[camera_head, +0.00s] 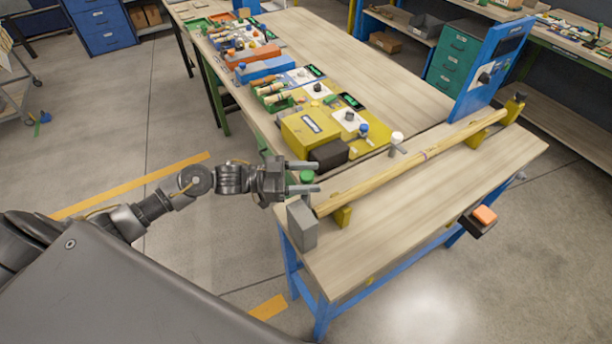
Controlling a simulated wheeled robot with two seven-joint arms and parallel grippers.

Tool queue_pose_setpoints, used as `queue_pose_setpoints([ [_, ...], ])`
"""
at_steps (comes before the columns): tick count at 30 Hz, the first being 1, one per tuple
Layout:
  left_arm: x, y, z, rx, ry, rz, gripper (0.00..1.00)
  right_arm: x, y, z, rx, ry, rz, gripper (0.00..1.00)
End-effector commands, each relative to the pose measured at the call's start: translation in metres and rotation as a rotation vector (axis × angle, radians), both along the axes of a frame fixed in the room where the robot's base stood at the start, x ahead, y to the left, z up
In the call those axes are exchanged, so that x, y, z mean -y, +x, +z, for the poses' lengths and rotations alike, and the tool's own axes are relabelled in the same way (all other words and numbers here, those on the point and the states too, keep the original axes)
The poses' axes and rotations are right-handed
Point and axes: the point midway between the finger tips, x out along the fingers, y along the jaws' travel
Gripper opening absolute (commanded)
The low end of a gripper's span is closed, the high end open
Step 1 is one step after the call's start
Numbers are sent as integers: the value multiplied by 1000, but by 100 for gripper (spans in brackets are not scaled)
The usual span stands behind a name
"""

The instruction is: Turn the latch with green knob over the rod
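The green knob (307,176) is at the near left end of the bench, beside the grey block (302,226). The latch arm under it is mostly hidden. The long wooden rod (420,158) lies slanting along the bench on yellow supports (342,216), its near end close to the grey block. My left gripper (303,177) reaches in from the left with its two fingers apart, and the green knob shows between them. I cannot tell whether the fingers touch it. My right gripper is not in view.
A white knob (397,138) stands beside the middle of the rod. A yellow box (310,132) and a dark block (329,153) sit behind my gripper. A blue panel (490,70) stands at the rod's far end. The bench top (430,205) in front of the rod is clear.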

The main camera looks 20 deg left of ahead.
Motion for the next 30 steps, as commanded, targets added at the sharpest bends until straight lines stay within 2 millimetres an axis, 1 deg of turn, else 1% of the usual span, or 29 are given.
queue_pose_setpoints([
  [8, -1, -1, 0, 0, 0, 0, 53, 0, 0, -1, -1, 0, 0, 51],
  [11, -7, -4, -2, 0, 1, 1, 53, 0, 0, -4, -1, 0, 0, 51],
  [14, -21, -10, -4, 0, 3, 1, 53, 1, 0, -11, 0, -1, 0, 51],
  [21, -63, -33, -5, -3, 4, 1, 53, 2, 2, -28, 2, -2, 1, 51],
  [24, -78, -40, -4, -1, 3, 0, 53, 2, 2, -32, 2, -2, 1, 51],
  [27, -88, -46, -3, -3, 1, 0, 53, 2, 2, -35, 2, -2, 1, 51],
  [30, -94, -48, -2, -1, 0, 0, 53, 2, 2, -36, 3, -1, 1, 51],
])
